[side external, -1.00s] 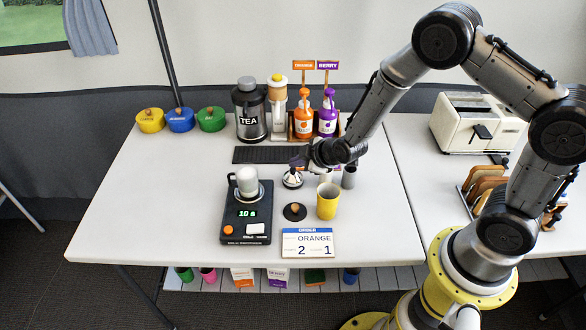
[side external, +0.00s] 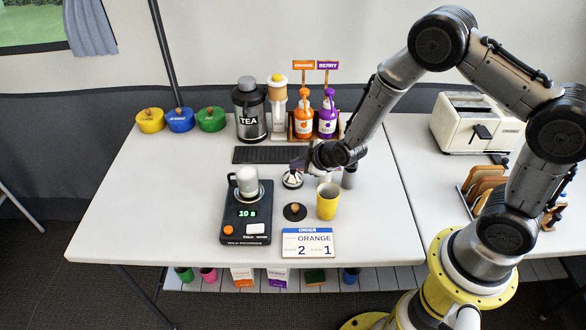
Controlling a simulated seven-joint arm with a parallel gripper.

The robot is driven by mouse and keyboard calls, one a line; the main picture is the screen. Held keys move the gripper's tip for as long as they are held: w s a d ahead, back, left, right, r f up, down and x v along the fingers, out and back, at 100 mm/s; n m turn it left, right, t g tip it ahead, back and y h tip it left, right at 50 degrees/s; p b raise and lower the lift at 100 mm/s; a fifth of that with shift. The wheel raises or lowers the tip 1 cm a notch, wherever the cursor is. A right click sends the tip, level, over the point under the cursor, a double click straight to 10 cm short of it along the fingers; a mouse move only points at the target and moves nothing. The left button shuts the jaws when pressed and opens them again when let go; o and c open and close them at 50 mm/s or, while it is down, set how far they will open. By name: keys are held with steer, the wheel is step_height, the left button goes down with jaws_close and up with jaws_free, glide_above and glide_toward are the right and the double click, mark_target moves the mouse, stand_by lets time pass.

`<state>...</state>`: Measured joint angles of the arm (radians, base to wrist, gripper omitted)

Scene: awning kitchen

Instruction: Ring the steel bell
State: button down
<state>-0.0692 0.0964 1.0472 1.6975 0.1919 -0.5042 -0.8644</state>
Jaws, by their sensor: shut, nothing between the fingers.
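The steel bell (side external: 292,180) is a small shiny dome on a dark base, standing on the white table right of the scale. My gripper (side external: 298,166) is just above it, pointing left and down, and its fingers are shut with nothing between them. The fingertips partly cover the bell's top. I cannot tell whether they touch it.
A yellow cup (side external: 327,202), a dark lid with a wooden knob (side external: 295,211) and an order card (side external: 307,242) stand in front. A white mug (side external: 246,181) sits on the black scale (side external: 245,222). Orange (side external: 303,120) and purple (side external: 327,118) pump bottles stand behind.

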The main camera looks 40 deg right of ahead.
mark_target(297, 175)
stand_by(0.4)
steer(key=shift+r, duration=0.75)
steer(key=shift+r, duration=0.1)
steer(key=shift+r, duration=2.45)
